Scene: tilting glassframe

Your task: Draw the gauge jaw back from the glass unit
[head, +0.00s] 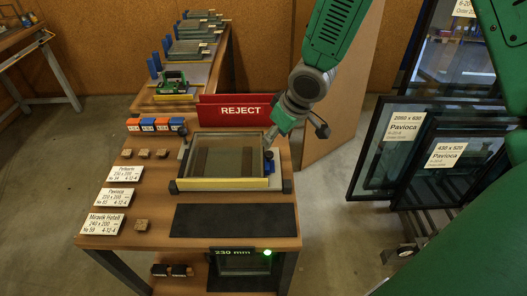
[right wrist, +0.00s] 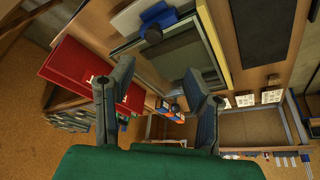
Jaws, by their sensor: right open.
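The framed glass unit (head: 228,158), with a yellow front bar (head: 222,183), lies on the wooden table in the head view. Its glass and bar also show in the right wrist view (right wrist: 170,55). A small blue part with a dark knob (head: 269,166), which looks like the gauge jaw, sits at the frame's right side. Contact with the jaw cannot be told. My left gripper is not in view.
A red REJECT bin (head: 236,111) stands directly behind the frame. Blue and orange blocks (head: 156,125) and label cards (head: 117,199) lie left. A dark mat (head: 234,220) lies in front. Large glass panes (head: 378,150) stand at right.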

